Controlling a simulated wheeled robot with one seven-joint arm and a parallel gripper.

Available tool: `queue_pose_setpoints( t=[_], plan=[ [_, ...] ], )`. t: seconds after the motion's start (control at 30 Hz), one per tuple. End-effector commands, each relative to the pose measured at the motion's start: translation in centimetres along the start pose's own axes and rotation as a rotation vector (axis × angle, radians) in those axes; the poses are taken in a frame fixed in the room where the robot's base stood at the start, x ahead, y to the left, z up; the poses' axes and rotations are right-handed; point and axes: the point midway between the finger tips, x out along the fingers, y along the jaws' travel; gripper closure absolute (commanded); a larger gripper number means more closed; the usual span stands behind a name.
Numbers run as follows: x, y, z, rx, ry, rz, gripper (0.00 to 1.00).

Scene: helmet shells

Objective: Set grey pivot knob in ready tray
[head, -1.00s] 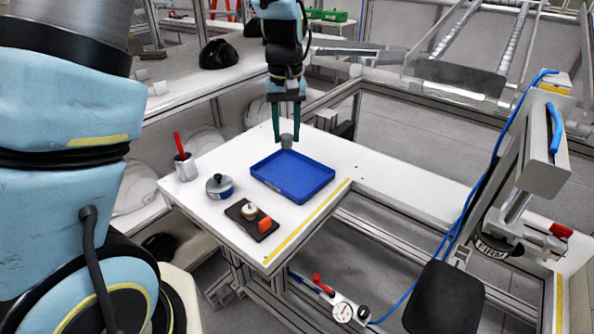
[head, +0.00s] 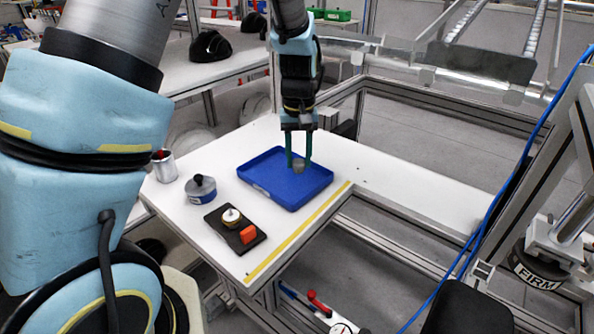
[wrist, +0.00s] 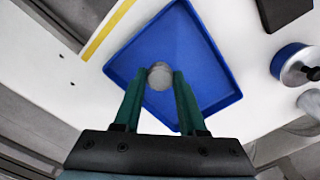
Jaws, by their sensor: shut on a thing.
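The grey pivot knob (head: 298,166) is between the green fingers of my gripper (head: 299,163), which is shut on it. The blue tray (head: 262,192) lies flat on the white table, and the knob shows over its inside near the right back part. In the wrist view the round grey top of the knob (wrist: 160,76) sits between the fingertips, with the blue tray floor (wrist: 185,45) around it. I cannot tell whether the knob touches the tray floor.
The table right of the tray is clear.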

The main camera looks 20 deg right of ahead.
Motion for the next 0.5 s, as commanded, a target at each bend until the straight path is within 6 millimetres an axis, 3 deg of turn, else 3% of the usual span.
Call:
queue_pose_setpoints(
  t=[0.4,0.5],
  plan=[
    [4.2,0.0,0.0,0.001,-0.002,0.0,1.0],
    [4.5,0.1,0.0,0.001,0.001,0.001,1.0]
  ],
)
